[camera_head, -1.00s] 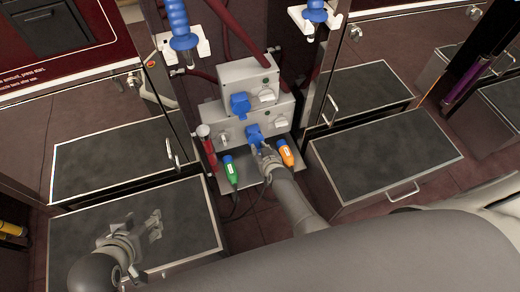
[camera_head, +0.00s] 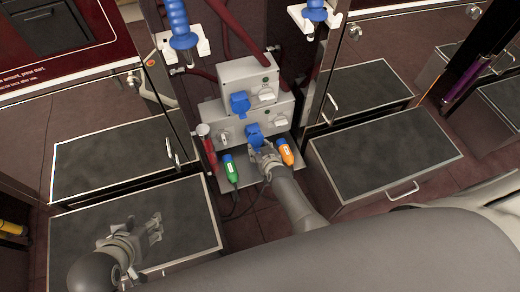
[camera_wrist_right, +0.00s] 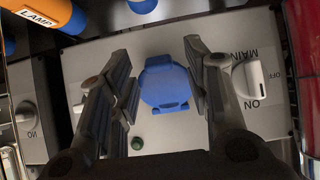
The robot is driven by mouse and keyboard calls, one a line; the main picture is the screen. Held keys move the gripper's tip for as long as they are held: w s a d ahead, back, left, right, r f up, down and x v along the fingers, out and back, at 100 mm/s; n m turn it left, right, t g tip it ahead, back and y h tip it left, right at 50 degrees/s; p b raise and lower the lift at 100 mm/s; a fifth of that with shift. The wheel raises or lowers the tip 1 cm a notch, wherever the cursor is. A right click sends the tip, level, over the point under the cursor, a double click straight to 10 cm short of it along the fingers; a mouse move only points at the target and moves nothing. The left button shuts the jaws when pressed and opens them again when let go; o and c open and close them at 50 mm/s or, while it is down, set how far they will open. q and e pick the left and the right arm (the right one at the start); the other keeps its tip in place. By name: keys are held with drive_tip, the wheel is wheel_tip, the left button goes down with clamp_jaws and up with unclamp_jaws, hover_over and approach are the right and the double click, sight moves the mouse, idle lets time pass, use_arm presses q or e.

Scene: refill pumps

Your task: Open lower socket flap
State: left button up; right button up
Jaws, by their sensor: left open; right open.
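The lower socket flap (camera_head: 254,134) is a blue lid on the front of the lower grey box (camera_head: 248,122). In the right wrist view the flap (camera_wrist_right: 166,86) lies against the pale panel and looks shut, though its exact tilt is hard to judge. My right gripper (camera_head: 262,153) is just in front of it. In the wrist view the right gripper (camera_wrist_right: 163,80) is open, with one finger on each side of the flap and nothing clearly held. My left gripper (camera_head: 152,228) is open and empty over the dark drawer top at the lower left.
The upper grey box (camera_head: 247,82) has its own blue flap (camera_head: 240,102). A green plug (camera_head: 230,170) and an orange plug (camera_head: 285,152) stand either side below the lower box. The MAIN knob (camera_wrist_right: 247,81) sits close beside one finger. A red tube (camera_head: 208,152) stands left.

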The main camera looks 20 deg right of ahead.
drive_tip(key=shift+s, duration=0.15)
drive_tip(key=s, duration=1.2)
drive_tip(key=shift+s+r, duration=0.35)
